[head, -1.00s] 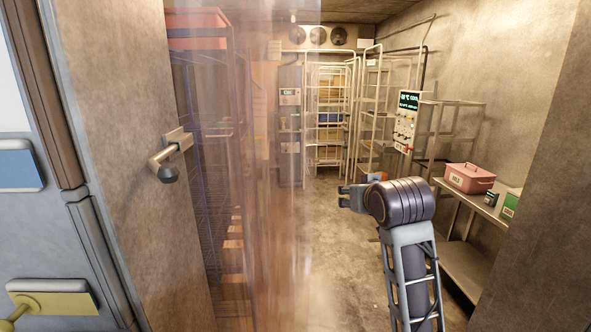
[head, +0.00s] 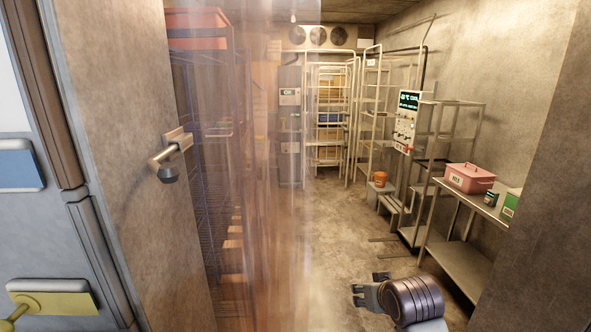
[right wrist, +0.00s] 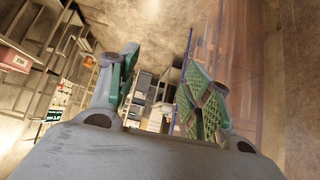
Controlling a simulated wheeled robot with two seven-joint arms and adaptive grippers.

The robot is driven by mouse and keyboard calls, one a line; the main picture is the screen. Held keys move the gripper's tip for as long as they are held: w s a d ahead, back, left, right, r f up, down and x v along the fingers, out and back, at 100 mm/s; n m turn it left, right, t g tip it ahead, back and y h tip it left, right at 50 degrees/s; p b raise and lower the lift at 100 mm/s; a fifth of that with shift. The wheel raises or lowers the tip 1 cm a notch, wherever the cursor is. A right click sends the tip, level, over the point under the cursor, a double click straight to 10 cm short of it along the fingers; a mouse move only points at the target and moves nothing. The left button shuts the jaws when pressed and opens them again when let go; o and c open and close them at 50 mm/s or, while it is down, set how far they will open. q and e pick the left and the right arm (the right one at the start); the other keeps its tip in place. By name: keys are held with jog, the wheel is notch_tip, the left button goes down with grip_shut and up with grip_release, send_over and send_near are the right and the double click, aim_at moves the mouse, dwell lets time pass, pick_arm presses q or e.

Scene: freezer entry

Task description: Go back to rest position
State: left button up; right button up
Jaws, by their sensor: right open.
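My right gripper (head: 371,290) is low at the bottom of the head view, in front of the freezer floor and to the right of the strip curtain. In the right wrist view its two green-padded fingers (right wrist: 160,95) stand apart with nothing between them. The gripper is open and empty. My left gripper does not show in either view.
A control panel (head: 408,120), a pink box (head: 469,178) on a steel shelf and an orange bucket (head: 380,179) are at the right. The middle floor (head: 345,230) is clear.

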jog(key=s+d+f+n+g, duration=0.1)
jog(key=s+d+f+g, duration=0.15)
jog(key=s+f, duration=0.75)
jog(key=s+d+f+g, duration=0.1)
jog(key=s+f+g, duration=0.2)
jog(key=s+f, duration=0.7)
jog(key=s+f+g, duration=0.1)
jog(key=s+f, duration=0.1)
jog(key=f, duration=1.4)
jog(key=s+f, duration=0.2)
jog(key=f, duration=1.3)
jog(key=s+d+f, duration=0.2)
jog(key=s+f, duration=0.8)
jog(key=s, duration=0.1)
jog(key=s+d+f+g, duration=0.1)
jog(key=s+d+f, duration=0.1)
jog(key=s+f, duration=0.8)
jog(key=shift+s, duration=0.75)
jog(key=shift+w+d+n, duration=0.1)
jog(key=shift+d+n, duration=0.05)
jog(key=shift+n, duration=0.15)
